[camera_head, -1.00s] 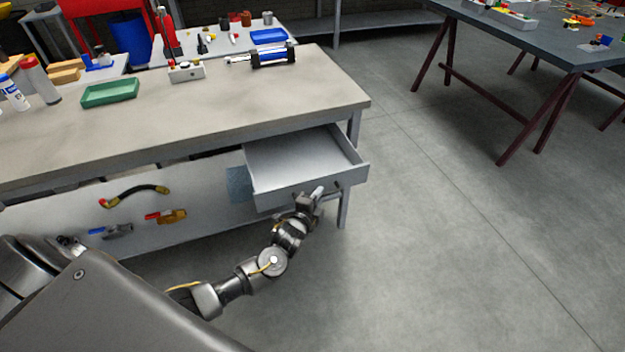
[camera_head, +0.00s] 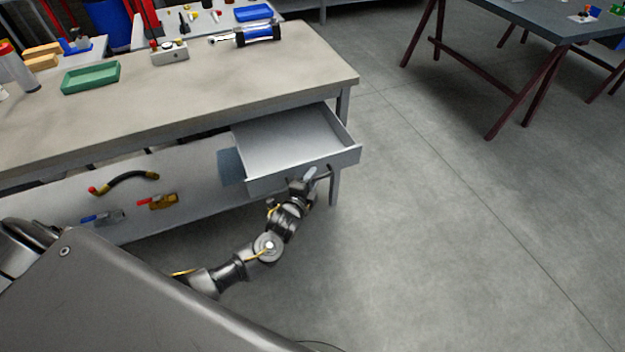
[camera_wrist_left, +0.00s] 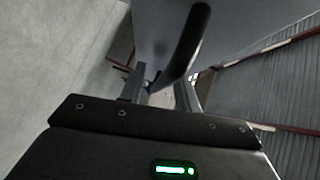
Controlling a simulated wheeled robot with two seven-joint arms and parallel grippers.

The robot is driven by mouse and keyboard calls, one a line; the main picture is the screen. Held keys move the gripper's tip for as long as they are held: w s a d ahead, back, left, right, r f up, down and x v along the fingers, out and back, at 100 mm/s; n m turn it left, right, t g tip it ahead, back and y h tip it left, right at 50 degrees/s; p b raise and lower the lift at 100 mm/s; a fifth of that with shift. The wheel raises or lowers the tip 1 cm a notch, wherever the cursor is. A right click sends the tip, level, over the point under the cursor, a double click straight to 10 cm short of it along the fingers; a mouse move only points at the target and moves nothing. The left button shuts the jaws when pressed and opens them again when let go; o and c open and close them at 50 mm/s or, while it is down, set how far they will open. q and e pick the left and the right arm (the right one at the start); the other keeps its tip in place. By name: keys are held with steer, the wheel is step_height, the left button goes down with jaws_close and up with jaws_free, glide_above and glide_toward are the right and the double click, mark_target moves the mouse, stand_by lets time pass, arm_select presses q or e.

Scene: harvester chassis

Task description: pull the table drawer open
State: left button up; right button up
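The table drawer (camera_head: 305,172) is light grey, empty and pulled well out from under the right end of the workbench (camera_head: 200,85). Its dark handle is at the right part of the drawer front and shows as a curved black bar (camera_wrist_left: 188,45) in the left wrist view. My left gripper (camera_head: 311,176) is at this handle, with one finger on each side of the bar, and appears closed on it. The exact contact is partly hidden. In the left wrist view the left gripper (camera_wrist_left: 160,88) reaches up to the bar. My right gripper is not in view.
A green tray (camera_head: 90,78) and a blue cylinder (camera_head: 258,34) are on the bench top. A lower shelf (camera_head: 195,200) holds a hose (camera_head: 125,179) and valves. Grey floor to the right is clear up to a dark table (camera_head: 545,22).

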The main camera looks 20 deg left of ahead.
arm_select(q)
steer(key=shift+s, duration=0.1)
steer(key=s+r, duration=0.1)
steer(key=s, duration=0.9)
steer(key=shift+s+r, duration=0.25)
steer(key=shift+r, duration=0.05)
steer(key=s+a+f+n+g, duration=0.2)
steer(key=s+f+n+g, duration=0.15)
steer(key=f, duration=0.55)
steer(key=s+a+f+n+g, duration=0.15)
steer(key=s+f, duration=0.25)
steer(key=f, duration=0.5)
steer(key=s+a+f+n+g, duration=0.1)
steer(key=s+f+n+g, duration=0.25)
steer(key=f, duration=0.65)
steer(key=s+f+n+g, duration=0.1)
steer(key=s+f, duration=0.3)
steer(key=s, duration=0.6)
steer(key=s+f+n+g, duration=0.2)
steer(key=s+f, duration=0.3)
steer(key=s, duration=0.5)
steer(key=s+f+n+g, duration=0.2)
steer(key=s+f+g, duration=0.2)
steer(key=s, duration=0.6)
steer(key=shift+s+a+f+p, duration=0.2)
steer(key=shift+s+f+p, duration=0.25)
steer(key=shift+f, duration=0.1)
